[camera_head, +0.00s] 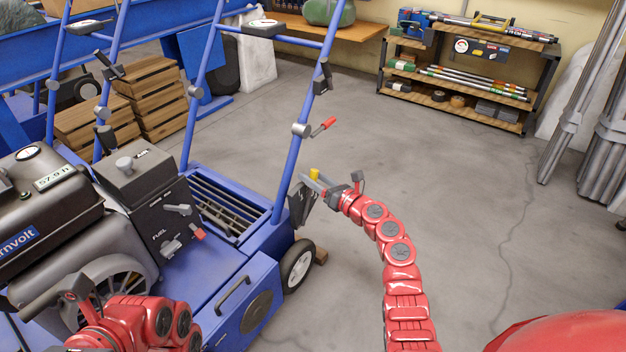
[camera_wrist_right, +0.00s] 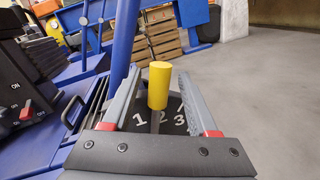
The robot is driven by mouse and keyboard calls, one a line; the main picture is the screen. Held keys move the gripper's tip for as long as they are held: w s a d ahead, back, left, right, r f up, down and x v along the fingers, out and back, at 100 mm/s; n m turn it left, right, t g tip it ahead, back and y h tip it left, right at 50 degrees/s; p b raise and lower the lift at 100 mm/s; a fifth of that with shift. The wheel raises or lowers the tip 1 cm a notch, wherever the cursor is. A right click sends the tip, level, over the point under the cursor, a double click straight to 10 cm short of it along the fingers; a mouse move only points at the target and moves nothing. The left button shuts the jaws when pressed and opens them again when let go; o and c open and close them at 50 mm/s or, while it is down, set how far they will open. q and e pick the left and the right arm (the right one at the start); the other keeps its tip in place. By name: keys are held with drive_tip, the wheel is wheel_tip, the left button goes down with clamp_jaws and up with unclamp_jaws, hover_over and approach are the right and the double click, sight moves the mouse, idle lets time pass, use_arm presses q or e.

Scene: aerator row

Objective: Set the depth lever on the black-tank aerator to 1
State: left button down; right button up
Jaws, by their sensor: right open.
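The black-tank aerator has a dark tank (camera_head: 45,225) and a blue frame (camera_head: 215,290) at the left of the head view. Its depth lever has a yellow knob (camera_head: 314,174), low beside the right handlebar post. In the right wrist view the yellow knob (camera_wrist_right: 159,85) stands upright between my fingers, with a gap on each side. Behind it a dark number plate (camera_wrist_right: 170,127) shows 1, 2 and 3; the lever's exact setting is unclear. My right gripper (camera_head: 312,181) is open around the knob. My left gripper (camera_head: 72,288) is at lower left, its fingers unclear.
A red-handled lever (camera_head: 322,127) sticks out from the post above my right gripper. The aerator's wheel (camera_head: 298,267) is below it. Wooden crates (camera_head: 150,95) stand behind the aerator, and a tool shelf (camera_head: 460,85) is at the back.

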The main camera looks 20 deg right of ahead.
clamp_jaws()
idle(0.4)
idle(1.1)
